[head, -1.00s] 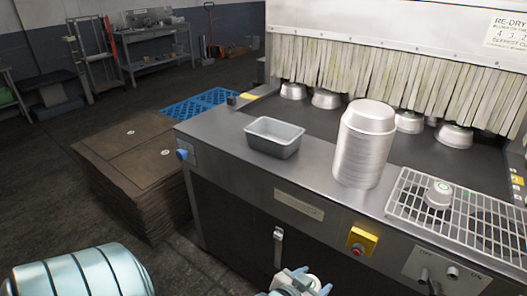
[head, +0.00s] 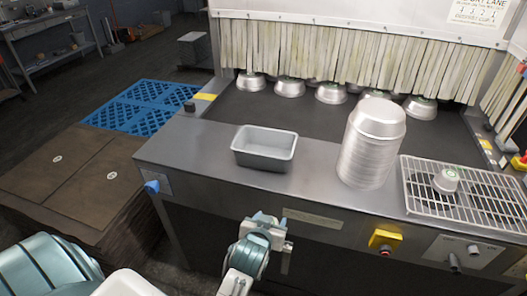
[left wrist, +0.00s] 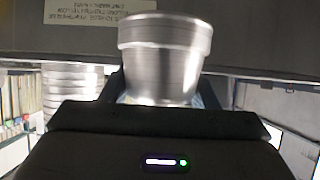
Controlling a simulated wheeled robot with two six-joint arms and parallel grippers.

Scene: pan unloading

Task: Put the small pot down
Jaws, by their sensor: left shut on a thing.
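A silver small pot (left wrist: 165,55) is in the left wrist view, between the dark fingers of my left gripper, which is shut on it. In the head view my left gripper (head: 268,227) is just in front of the counter's front edge, below the grey tub. I cannot make out the held pot in the head view. Another small pot (head: 446,180) with a green mark sits upside down on the wire rack (head: 415,195) at the right. My right gripper is not in view.
A grey tub (head: 264,165) and a tall stack of metal pans (head: 365,155) stand on the steel counter (head: 190,150), with bare counter around them. Several upturned pots (head: 290,86) sit by the strip curtain (head: 350,58). A yellow-backed red button (head: 385,241) is on the front.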

